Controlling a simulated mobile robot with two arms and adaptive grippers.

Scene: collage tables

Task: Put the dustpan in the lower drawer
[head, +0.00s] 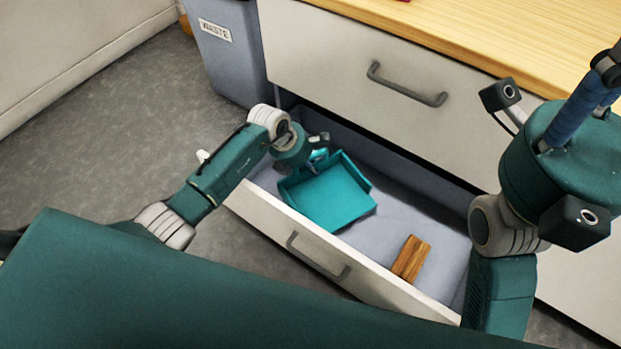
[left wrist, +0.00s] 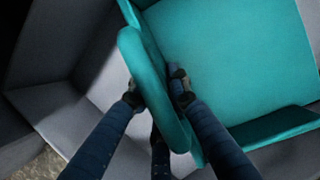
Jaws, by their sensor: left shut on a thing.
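The teal dustpan (head: 328,194) is inside the open lower drawer (head: 316,245), in its left part, tilted a little. In the left wrist view the dustpan (left wrist: 235,60) fills the upper right, with its looped handle (left wrist: 152,90) between my fingers. My left gripper (head: 317,158) reaches down into the drawer and is shut on that handle; its fingertips (left wrist: 157,88) show on both sides of it. Whether the pan touches the drawer floor I cannot tell. My right arm is at the right, but its gripper fingers are not clearly visible.
A brown wooden block (head: 411,258) lies in the drawer's right part. The upper drawer (head: 350,75) is shut, below the wooden tabletop (head: 480,35). A grey waste bin (head: 228,55) stands left of the cabinet. The drawer floor between pan and block is clear.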

